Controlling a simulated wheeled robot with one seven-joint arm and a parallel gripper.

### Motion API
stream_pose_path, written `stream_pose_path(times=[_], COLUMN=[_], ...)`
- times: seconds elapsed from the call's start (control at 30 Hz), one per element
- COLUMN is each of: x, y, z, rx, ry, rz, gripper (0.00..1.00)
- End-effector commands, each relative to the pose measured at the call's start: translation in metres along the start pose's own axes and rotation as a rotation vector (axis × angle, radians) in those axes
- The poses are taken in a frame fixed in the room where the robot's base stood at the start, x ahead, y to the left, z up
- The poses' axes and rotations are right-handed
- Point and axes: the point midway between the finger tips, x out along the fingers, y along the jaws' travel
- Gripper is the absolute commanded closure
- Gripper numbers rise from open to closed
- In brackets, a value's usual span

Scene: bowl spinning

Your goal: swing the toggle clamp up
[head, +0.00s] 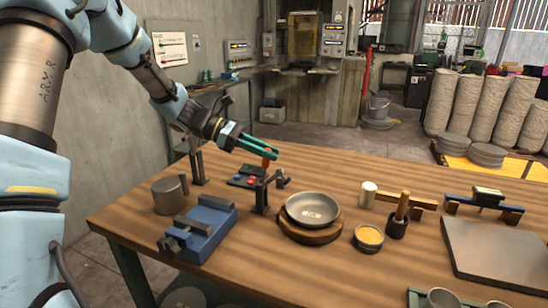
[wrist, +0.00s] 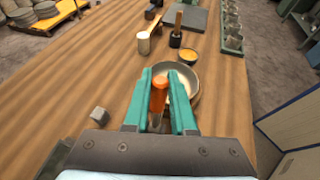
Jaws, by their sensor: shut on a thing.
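The toggle clamp (head: 261,195) is a dark upright with an arm, standing on the bench just left of the grey bowl. Its orange handle (wrist: 159,82) sits between the green fingers of my gripper (wrist: 161,75) in the wrist view. My gripper also shows in the head view (head: 272,152), with its fingers shut on the handle near the top of the clamp. The grey bowl (head: 312,208) rests on a round wooden base (head: 310,236). In the wrist view, my fingers cover part of the bowl and hide most of the clamp.
A blue vise (head: 208,228) and a grey cylinder (head: 167,196) stand at the left of the wooden bench (head: 240,280). A control box with red buttons (head: 246,180) is behind the clamp. A yellow-filled cup (head: 369,237) and a dark holder (head: 397,227) stand right of the bowl.

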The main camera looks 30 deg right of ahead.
Motion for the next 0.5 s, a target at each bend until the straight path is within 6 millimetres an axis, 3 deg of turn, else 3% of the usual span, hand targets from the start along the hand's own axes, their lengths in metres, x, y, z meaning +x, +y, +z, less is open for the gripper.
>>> stream_pose_path(times=[0.5], x=[-0.041], y=[0.013], z=[-0.023], rx=[-0.111], ry=[-0.422], rz=[-0.025], gripper=[1.00])
